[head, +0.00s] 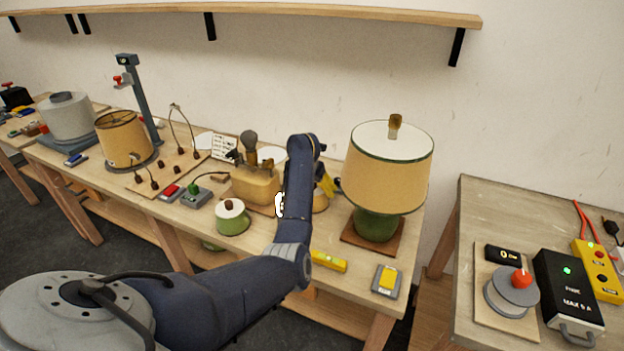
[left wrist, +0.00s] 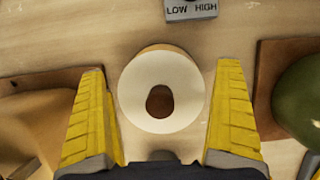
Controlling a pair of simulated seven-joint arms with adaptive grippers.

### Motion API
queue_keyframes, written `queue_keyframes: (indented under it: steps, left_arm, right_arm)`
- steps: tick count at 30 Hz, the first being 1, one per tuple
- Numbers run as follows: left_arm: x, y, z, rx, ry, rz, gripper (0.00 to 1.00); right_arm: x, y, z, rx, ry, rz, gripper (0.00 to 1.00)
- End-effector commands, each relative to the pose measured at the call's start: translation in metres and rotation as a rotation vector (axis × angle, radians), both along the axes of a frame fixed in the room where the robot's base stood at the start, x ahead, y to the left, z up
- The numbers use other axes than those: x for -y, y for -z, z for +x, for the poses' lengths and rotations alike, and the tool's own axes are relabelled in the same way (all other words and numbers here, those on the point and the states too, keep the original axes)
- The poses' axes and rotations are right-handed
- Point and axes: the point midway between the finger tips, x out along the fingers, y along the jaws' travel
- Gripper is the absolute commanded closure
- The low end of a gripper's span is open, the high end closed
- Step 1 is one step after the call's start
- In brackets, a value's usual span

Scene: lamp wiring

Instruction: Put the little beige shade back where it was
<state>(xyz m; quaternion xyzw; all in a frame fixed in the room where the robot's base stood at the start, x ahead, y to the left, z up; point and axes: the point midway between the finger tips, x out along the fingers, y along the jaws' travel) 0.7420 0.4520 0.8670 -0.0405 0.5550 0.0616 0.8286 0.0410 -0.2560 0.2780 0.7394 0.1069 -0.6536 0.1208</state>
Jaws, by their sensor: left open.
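My left gripper (left wrist: 161,72) is open, with one yellow finger on each side of the shade and gaps between. In the head view its yellow finger (head: 327,186) is mostly hidden behind my arm. My right gripper is not in view.
A green lamp (head: 376,223) with a large beige shade (head: 387,172) stands right of my gripper. A LOW/HIGH switch box (left wrist: 191,8) lies near the shade. A wall shelf (head: 300,10) is above.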

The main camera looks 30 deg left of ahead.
Motion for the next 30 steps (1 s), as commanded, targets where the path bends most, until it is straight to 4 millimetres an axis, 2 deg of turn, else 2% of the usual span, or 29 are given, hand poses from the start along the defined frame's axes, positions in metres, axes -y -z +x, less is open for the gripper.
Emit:
queue_keyframes:
  steps: [12,18,24,30]
  left_arm:
    - [0.003,-0.062,-0.025,0.003,-0.001,0.002,0.00]
    - [0.005,-0.086,-0.035,0.002,0.000,0.001,0.00]
    - [0.006,-0.099,-0.040,0.001,0.001,0.001,0.00]
    - [0.007,-0.104,-0.043,0.000,0.000,-0.001,0.00]
  right_arm:
    - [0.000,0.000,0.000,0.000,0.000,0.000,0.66]
    - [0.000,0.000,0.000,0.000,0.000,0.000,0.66]
    - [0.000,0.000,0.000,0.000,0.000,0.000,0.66]
    - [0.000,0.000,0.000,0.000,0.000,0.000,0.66]
